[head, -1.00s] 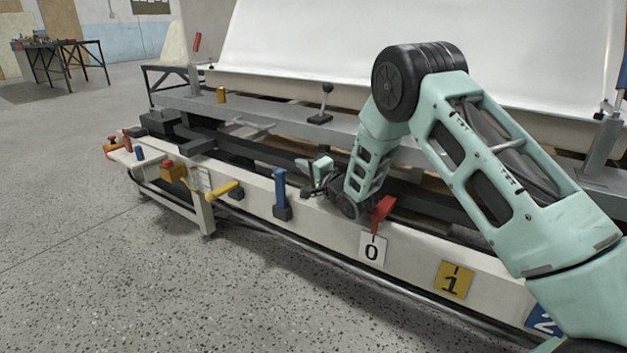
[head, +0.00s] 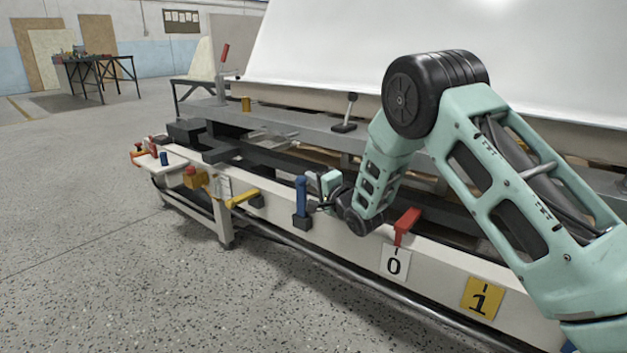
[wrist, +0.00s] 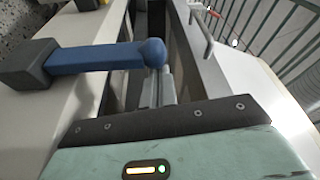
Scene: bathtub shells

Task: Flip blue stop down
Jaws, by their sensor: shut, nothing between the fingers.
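The blue stop (head: 301,195) stands upright on its dark block (head: 302,222) on the white front rail. In the wrist view the blue stop (wrist: 100,57) runs sideways from its block at the left to its rounded tip near the middle. My gripper (head: 318,204) is just right of the blue stop in the head view, low beside it. In the wrist view its narrow fingers (wrist: 158,90) are together, close by the stop's tip. I cannot tell whether they touch the stop.
A yellow stop (head: 243,197) lies over sideways to the left, and a red stop (head: 405,225) sits to the right above the 0 plate (head: 394,262). A white shell (head: 380,50) rises behind. The floor in front is open.

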